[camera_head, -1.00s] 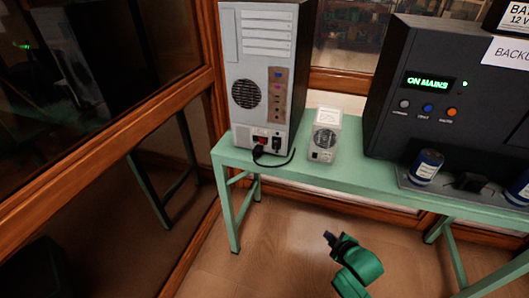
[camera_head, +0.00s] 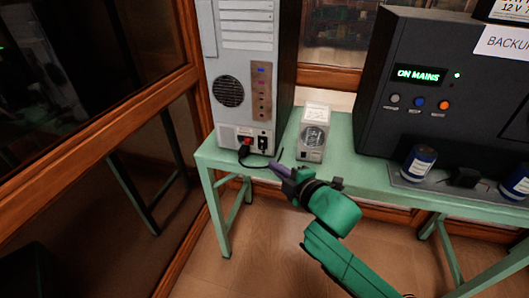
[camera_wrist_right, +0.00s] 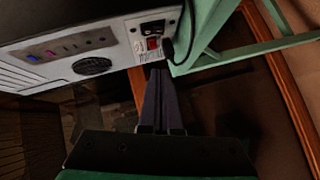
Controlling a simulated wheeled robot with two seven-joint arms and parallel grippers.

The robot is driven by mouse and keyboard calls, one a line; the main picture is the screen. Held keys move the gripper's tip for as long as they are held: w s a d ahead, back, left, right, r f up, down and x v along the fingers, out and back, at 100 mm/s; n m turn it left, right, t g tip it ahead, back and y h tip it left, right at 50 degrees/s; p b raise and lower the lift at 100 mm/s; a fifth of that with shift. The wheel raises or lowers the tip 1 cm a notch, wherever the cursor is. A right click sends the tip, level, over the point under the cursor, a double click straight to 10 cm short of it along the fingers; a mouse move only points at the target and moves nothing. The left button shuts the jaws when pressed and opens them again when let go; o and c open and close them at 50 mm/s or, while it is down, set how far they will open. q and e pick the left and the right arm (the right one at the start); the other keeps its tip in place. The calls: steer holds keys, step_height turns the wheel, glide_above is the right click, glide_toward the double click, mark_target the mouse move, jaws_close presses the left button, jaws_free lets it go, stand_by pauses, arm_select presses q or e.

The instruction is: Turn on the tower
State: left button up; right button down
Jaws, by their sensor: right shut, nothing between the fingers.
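The tower (camera_head: 228,50) is a tall grey computer case standing with its back panel towards me on a green table. Low on that panel is a red switch (camera_head: 246,141), beside a black socket (camera_head: 263,143); a black cable (camera_head: 244,151) hangs just under the switch. In the right wrist view the red switch (camera_wrist_right: 153,44) lies just beyond my fingertips. My right gripper (camera_head: 273,165) is shut and empty, its fingers pointing up-left at the tower's lower back. The fingers (camera_wrist_right: 158,73) look apart from the switch. My left gripper is not in view.
A small white box with a fan grille (camera_head: 313,140) stands right of the tower, close to my gripper. A big black backup unit (camera_head: 420,80) reads "ON MAINS", with cans before it. The green table (camera_head: 345,172) has free room at its front edge. Glass panels stand left.

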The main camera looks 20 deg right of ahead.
mark_target(262, 144)
steer(key=x, duration=0.3)
steer(key=d+x, duration=0.1)
steer(key=x, duration=0.3)
steer(key=d+x, duration=0.1)
steer(key=x, duration=0.2)
steer(key=shift+w+d+f, duration=0.2)
steer(key=shift+w+f, duration=0.1)
steer(key=shift+w, duration=0.2)
steer(key=shift+w+d+f, duration=0.1)
steer(key=shift+w+d, duration=0.05)
